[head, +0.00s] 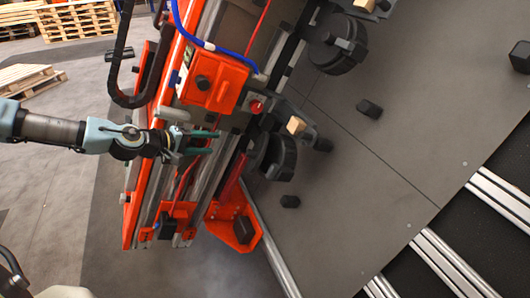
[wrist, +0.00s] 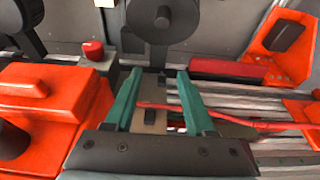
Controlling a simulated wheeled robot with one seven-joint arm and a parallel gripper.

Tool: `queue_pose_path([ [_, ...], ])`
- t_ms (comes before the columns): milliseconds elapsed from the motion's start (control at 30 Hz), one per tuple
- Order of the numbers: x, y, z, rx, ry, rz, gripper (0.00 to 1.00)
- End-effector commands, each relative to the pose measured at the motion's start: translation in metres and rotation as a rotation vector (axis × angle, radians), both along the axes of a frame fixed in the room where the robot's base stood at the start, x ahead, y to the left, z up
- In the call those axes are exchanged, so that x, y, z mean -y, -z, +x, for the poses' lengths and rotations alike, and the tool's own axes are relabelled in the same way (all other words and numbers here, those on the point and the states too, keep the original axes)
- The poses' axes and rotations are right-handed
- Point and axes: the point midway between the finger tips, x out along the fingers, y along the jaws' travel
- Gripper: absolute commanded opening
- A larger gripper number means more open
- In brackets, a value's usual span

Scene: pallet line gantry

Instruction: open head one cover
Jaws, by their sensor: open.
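An orange box-shaped cover (head: 217,85) with a dark round knob is on the upper part of the orange gantry; I cannot tell whether it is the head one cover. It looks closed. In the wrist view an orange housing with a raised block (wrist: 45,112) fills the left side. My gripper (head: 212,142) is over the gantry rails, below that cover in the head view, and apart from it. Its two green fingers (wrist: 158,74) are spread, with no object held between them. A red cable (wrist: 160,106) passes behind the fingers in the wrist view.
A red button (head: 256,106) sits beside the cover, and a blue hose (head: 225,49) runs above it. Dark round heads (head: 337,45) hang to the right over a grey panel (head: 395,140). An orange bracket (head: 232,225) stands lower down. Wooden pallets (head: 25,88) lie at far left.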

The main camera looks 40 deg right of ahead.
Motion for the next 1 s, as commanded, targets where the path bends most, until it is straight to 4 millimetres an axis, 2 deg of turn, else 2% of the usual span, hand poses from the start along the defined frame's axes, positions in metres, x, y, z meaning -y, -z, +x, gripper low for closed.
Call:
queue_pose_path([
  [233,-0.018,-0.009,-0.015,0.000,0.001,0.000,0.55],
  [1000,-0.051,-0.019,-0.042,0.001,0.000,0.000,0.55],
])
